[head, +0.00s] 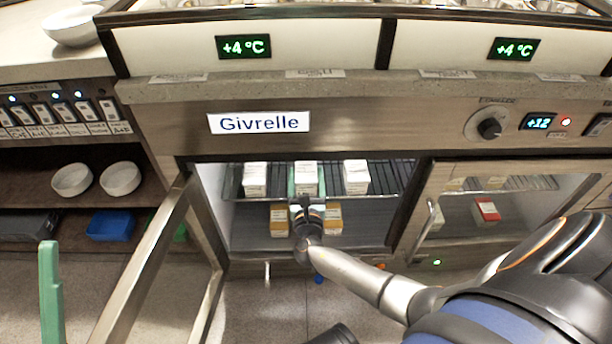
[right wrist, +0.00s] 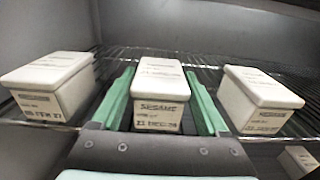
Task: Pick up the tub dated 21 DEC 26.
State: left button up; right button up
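The middle white tub (right wrist: 160,90) stands upright on the wire shelf in the right wrist view. Its label reads SESAME, with a date that looks like 21 DEC 26. It also shows in the head view (head: 306,174). My right gripper (right wrist: 160,105) is open, with one green finger along each side of this tub and narrow gaps. In the head view the right gripper (head: 306,190) reaches into the open cabinet. One green finger of my left gripper (head: 50,290) shows at lower left; its opening cannot be judged.
Similar tubs stand close on the left (right wrist: 52,85) and right (right wrist: 258,97); the left date looks like FEB 27, the right is unclear. Orange-and-white tubs (head: 279,220) sit on the lower shelf. An open glass door (head: 140,275) is on the left; a closed door (head: 430,215) is on the right.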

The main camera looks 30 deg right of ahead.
grip_shut()
jog(key=shift+r, duration=0.1)
dwell(0.3)
pick_arm(q)
jog(key=shift+r, duration=0.1)
pick_arm(e)
jog(key=shift+d+r, duration=0.1)
